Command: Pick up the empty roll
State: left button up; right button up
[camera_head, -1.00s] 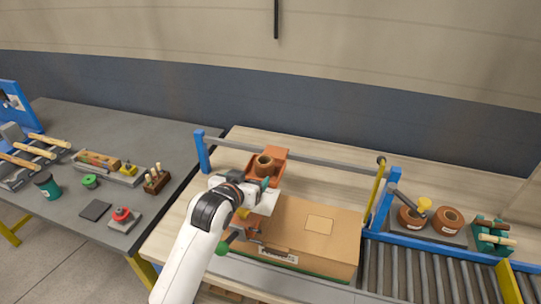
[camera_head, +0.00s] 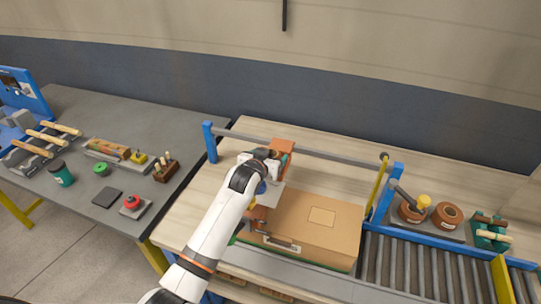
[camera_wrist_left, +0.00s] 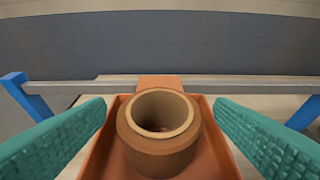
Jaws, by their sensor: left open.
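The empty roll (camera_wrist_left: 158,133), a brown ring with a pale rim and hollow core, sits upright in an orange dispenser (camera_wrist_left: 215,145) in the left wrist view. My left gripper (camera_wrist_left: 160,108) is open, its green ribbed fingers on either side of the roll with gaps to both. In the head view my left gripper (camera_head: 268,170) is over the dispenser (camera_head: 284,146), behind the carton, and my arm hides the roll there. My right gripper is not in view.
A closed cardboard carton (camera_head: 315,228) lies in front of the dispenser. A grey rail (camera_head: 320,155) on blue posts runs behind it. Brown tape rolls (camera_head: 447,215) stand on a tray at the right, beyond a yellow bar. A grey side table (camera_head: 140,125) holds tools and parts.

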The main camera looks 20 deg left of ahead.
pick_arm(q)
jog(key=shift+x, duration=1.1)
jog(key=shift+s, duration=0.1)
jog(key=c, duration=1)
jog(key=shift+c, duration=0.2)
